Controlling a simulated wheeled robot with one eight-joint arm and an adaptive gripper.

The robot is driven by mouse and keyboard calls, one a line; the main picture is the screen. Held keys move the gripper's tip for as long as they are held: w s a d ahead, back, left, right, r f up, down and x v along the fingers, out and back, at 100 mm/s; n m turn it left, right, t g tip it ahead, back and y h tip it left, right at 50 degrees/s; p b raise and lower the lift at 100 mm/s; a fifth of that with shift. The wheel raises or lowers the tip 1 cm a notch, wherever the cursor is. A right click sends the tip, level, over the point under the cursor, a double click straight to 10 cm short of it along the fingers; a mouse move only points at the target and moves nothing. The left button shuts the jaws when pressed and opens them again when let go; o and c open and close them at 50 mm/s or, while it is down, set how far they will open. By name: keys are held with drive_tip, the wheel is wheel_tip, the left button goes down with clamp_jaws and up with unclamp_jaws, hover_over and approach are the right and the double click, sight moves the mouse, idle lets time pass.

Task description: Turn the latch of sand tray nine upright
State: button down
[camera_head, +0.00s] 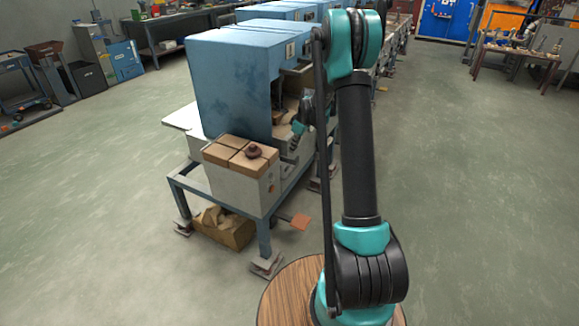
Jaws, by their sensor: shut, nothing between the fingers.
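My gripper (291,157) is small in the picture, beside the open right side of the nearest blue machine (228,85). It is shut and empty, just right of the light box with brown blocks on top. I cannot tell whether it touches anything. Tan, tray-like parts (290,106) show inside the machine's opening, partly behind my arm. I cannot make out a number nine or a latch, so the latch's angle cannot be told.
The light box (236,182) carries brown blocks and a dark red knob (253,150). A blue-grey frame (215,201) holds the machine. More blue machines stand behind.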

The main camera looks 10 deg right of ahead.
approach(286, 174)
drive_tip(key=x, duration=0.5)
drive_tip(key=shift+a+f, duration=0.1)
drive_tip(key=shift+a, duration=0.05)
drive_tip(key=shift+f, duration=0.65)
